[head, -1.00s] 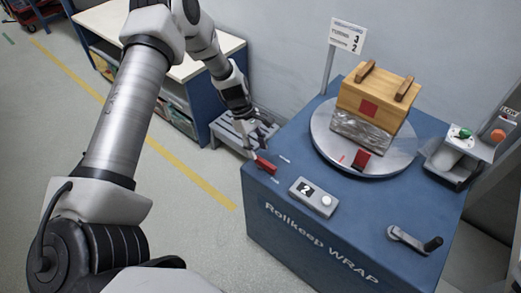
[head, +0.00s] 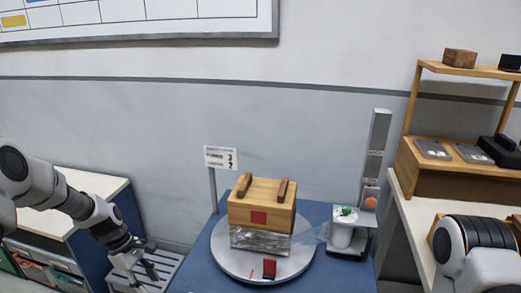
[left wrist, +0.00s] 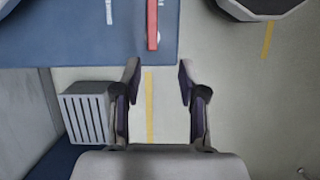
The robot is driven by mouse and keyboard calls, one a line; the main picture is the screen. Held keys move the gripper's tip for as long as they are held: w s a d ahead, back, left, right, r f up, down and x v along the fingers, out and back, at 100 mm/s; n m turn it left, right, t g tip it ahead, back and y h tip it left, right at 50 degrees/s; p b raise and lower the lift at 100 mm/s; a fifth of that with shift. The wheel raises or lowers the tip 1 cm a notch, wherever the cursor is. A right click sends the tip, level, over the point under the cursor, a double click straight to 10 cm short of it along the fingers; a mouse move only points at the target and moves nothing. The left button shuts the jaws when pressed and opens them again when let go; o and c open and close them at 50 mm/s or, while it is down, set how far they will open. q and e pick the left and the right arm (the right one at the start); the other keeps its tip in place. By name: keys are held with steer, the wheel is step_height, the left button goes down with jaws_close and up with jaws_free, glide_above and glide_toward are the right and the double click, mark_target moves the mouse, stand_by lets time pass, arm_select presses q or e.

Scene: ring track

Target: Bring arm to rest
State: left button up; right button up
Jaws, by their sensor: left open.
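My left gripper (head: 138,272) is at the lower left of the head view, beside the left edge of the blue wrapping station (head: 204,262). In the left wrist view its two fingers (left wrist: 158,72) are spread with nothing between them. A red bar-like tool (left wrist: 152,25) lies on the blue top just beyond the fingertips, apart from them. My right gripper is out of view; part of my right arm shows at the lower right of the head view. A wooden crate (head: 262,192), its lower part wrapped in film (head: 259,238), stands on the round turntable (head: 228,262).
A grey slatted stand (head: 168,262) is beside the station, close to my left gripper; it also shows in the wrist view (left wrist: 84,116). A white-topped bench (head: 92,186) stands at left. A post with buttons (head: 374,160) and a shelf unit (head: 440,152) are at right.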

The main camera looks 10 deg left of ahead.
arm_select(q)
steer(key=s+d+f+m+y+p, duration=0.1)
steer(key=s+d+f+m, duration=0.2)
steer(key=s, duration=0.6)
steer(key=s+d+f+m+y+p, duration=0.1)
steer(key=s+d+f+m, duration=0.3)
steer(key=s+m, duration=0.4)
steer(key=s+d+f+m+y+p, duration=0.1)
steer(key=s+d+f+m, duration=0.3)
steer(key=s, duration=0.5)
steer(key=shift+s+d+m+t+y, duration=0.4)
steer(key=shift+d+m+y, duration=0.3)
steer(key=shift+d, duration=0.2)
